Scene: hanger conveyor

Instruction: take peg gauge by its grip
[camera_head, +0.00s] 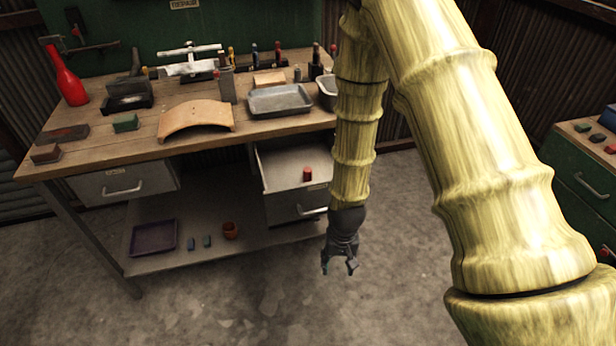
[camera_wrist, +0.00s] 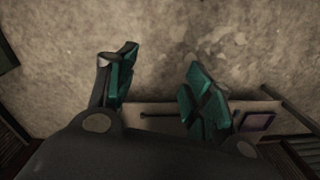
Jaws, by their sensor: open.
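I cannot tell for certain which thing is the peg gauge. A small red upright piece (camera_head: 307,174) stands in the open drawer (camera_head: 283,168) under the bench, and another small thing with a red top (camera_head: 216,75) is on the bench by the grey block. My gripper (camera_head: 339,268) hangs pointing down over the floor, in front and to the right of the open drawer, apart from everything.
The wooden bench (camera_head: 75,155) carries a red bottle (camera_head: 67,77), a curved tan plate (camera_head: 196,119), a grey tray (camera_head: 279,100) and several tools. A green cabinet (camera_head: 575,165) stands right.

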